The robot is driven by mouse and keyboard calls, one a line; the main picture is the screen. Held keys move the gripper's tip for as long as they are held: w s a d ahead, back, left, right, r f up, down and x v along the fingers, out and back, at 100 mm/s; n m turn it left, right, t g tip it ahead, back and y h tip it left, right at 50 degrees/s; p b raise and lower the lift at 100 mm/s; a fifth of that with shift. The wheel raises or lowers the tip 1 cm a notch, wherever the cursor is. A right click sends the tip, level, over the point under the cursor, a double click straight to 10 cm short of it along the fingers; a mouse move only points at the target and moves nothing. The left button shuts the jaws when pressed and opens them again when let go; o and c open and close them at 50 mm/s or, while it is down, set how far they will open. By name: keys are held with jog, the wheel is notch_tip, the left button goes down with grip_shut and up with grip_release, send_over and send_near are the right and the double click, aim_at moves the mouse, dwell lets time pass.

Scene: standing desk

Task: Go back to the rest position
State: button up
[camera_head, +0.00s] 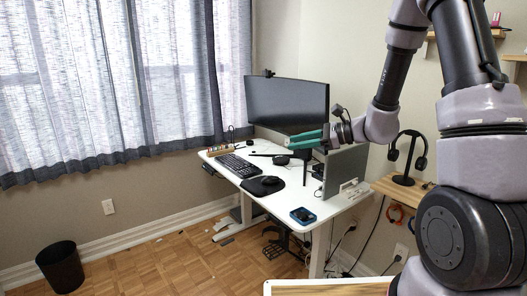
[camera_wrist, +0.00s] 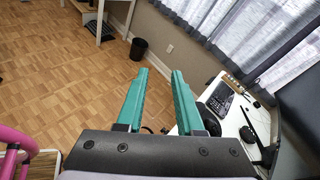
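My gripper (camera_head: 308,139) has two green fingers and is held out above the white desk, in front of the lower edge of the monitor in the head view. In the wrist view my gripper (camera_wrist: 162,75) shows its two fingers spread apart with nothing between them. The fingers are open and empty, with the floor seen past them. My arm reaches in from the right side of the head view.
The white desk (camera_head: 330,206) holds a monitor (camera_head: 287,104), a keyboard (camera_head: 236,165), a mouse and a laptop (camera_head: 346,166). A headphone stand (camera_head: 405,165) is on a wooden shelf at right. A black bin (camera_head: 61,267) stands on open parquet floor at left.

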jog(key=s+d+r+n+g+h, duration=0.3)
jog(key=s+r+n+h, duration=0.2)
jog(key=s+r+n, duration=0.65)
jog(key=s+d+r+n+t+h, duration=0.1)
jog(key=s+d+r+t+h, duration=0.1)
jog(key=s+d+h, duration=0.1)
jog(key=s+d+r+n+t+h, duration=0.1)
jog(key=s+d+r+t+h, duration=0.2)
jog(key=s+d, duration=0.3)
jog(key=shift+s+d+h, duration=0.2)
jog(key=shift+d+h, duration=0.2)
jog(key=shift+d, duration=0.8)
